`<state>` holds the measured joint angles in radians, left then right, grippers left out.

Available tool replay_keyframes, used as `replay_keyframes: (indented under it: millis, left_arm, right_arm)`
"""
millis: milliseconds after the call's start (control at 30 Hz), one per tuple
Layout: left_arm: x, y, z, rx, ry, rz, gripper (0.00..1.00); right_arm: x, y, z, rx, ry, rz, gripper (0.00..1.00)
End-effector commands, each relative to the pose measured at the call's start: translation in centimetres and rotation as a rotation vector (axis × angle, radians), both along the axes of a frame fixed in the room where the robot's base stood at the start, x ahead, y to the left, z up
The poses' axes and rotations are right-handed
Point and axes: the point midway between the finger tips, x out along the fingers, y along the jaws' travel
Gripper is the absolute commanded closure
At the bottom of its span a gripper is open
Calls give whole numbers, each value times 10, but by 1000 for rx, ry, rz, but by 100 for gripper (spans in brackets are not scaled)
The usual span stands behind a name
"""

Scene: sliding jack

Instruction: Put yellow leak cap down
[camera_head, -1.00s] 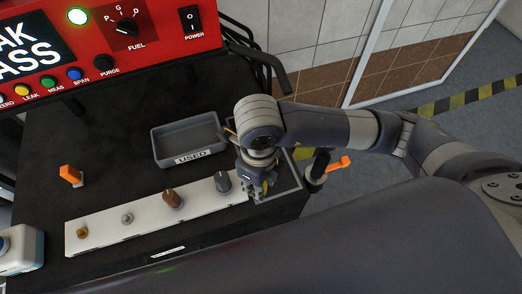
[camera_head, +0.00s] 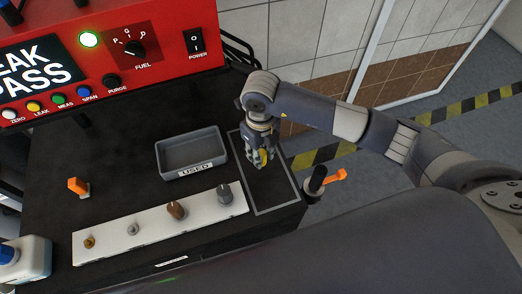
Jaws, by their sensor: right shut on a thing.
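My right gripper (camera_head: 260,160) points down over the grey-outlined rectangle (camera_head: 284,203) at the right end of the black bench top. It is shut on the yellow leak cap (camera_head: 258,158), a small yellow piece partly hidden between the fingers. I cannot tell whether the cap touches the surface. My left gripper is not in view.
A grey tray (camera_head: 168,163) marked USED stands left of my right gripper. A white strip (camera_head: 157,237) holds several caps or fittings. An orange piece (camera_head: 78,186) stands at left. The red analyser (camera_head: 105,50) is behind. An orange-handled post (camera_head: 317,184) is at the right edge.

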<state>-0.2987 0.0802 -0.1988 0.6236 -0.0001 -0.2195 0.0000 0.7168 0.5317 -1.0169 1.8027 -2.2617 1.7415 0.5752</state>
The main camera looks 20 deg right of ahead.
Motion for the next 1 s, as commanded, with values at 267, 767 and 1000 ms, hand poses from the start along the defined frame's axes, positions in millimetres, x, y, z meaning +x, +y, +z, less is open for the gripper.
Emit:
replay_keyframes:
  millis: [267,767,1000]
  left_arm:
    - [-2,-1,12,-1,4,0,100]
    - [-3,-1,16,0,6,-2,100]
    - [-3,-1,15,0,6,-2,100]
  right_arm:
    - [13,-5,-10,1,7,0,100]
    - [14,-6,-39,1,0,1,100]
    - [14,-6,-40,1,0,1,53]
